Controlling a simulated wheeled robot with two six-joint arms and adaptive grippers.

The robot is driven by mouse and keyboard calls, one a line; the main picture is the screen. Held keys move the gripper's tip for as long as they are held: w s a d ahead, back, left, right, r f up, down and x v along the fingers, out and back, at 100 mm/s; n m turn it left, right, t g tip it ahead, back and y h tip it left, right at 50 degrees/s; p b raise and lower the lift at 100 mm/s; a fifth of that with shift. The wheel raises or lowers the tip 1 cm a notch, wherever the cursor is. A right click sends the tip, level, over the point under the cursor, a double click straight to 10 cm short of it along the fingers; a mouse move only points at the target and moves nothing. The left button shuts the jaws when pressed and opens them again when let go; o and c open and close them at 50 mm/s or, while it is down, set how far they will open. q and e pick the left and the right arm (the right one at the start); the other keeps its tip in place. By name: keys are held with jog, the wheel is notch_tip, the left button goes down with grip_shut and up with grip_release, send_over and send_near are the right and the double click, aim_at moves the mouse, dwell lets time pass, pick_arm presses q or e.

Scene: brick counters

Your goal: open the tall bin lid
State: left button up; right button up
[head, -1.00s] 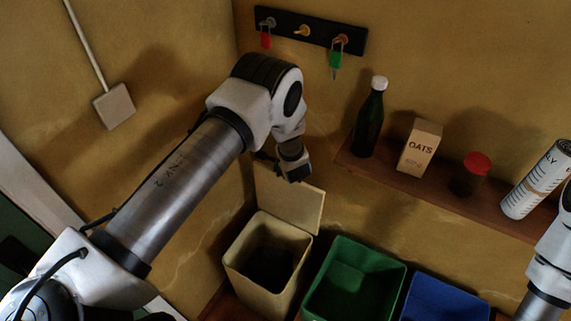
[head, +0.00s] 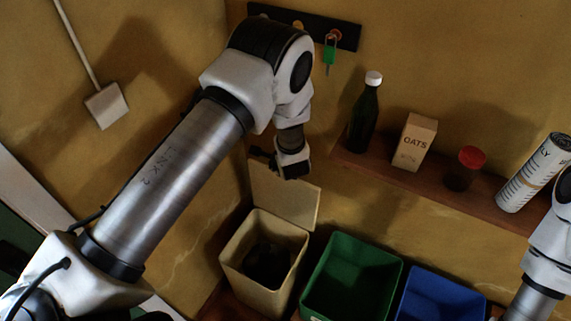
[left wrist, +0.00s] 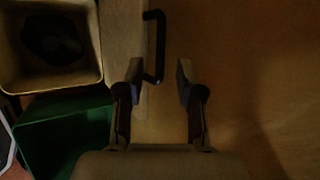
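The tall cream bin (head: 233,256) stands in the corner, its dark inside showing. Its lid (head: 285,203) stands raised at the back, leaning near the wall. In the left wrist view the bin (left wrist: 97,72) is at the upper left, with the lid (left wrist: 124,38) nearly edge-on and its black handle (left wrist: 160,45) sticking out. My left gripper (head: 288,172) is just above the lid's upper edge. In the left wrist view its fingers (left wrist: 160,78) are apart and empty, with the handle beyond the gap, nearer the left finger. My right gripper is out of view.
A green bin (head: 318,285) and a blue bin (head: 440,290) stand right of the tall bin. A wall shelf (head: 410,178) above holds a bottle (head: 364,118), an oats box (head: 414,142), a red-lidded jar (head: 465,170) and a can (head: 535,173). A key rack (head: 348,36) hangs above.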

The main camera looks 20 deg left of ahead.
pick_arm(q)
jog(key=v, duration=0.5)
jog(key=shift+s+r, duration=0.1)
jog(key=s+a+f+n+g, duration=0.1)
jog(key=s+a+f+g, duration=0.1)
jog(key=s+f, duration=0.5)
jog(key=s+a+f+g, duration=0.2)
jog(key=s+f, duration=0.3)
jog(key=s, duration=0.4)
jog(key=s+d+n+g+h, duration=0.1)
jog(key=s+n+h, duration=0.1)
jog(key=s+n, duration=0.6)
jog(key=s+d+n+g+h, duration=0.1)
jog(key=s+d+n+h, duration=0.1)
jog(key=s+n, duration=0.7)
jog(key=shift+s+d+g, duration=0.25)
jog(key=shift+s+g, duration=0.05)
jog(key=shift+g, duration=0.1)
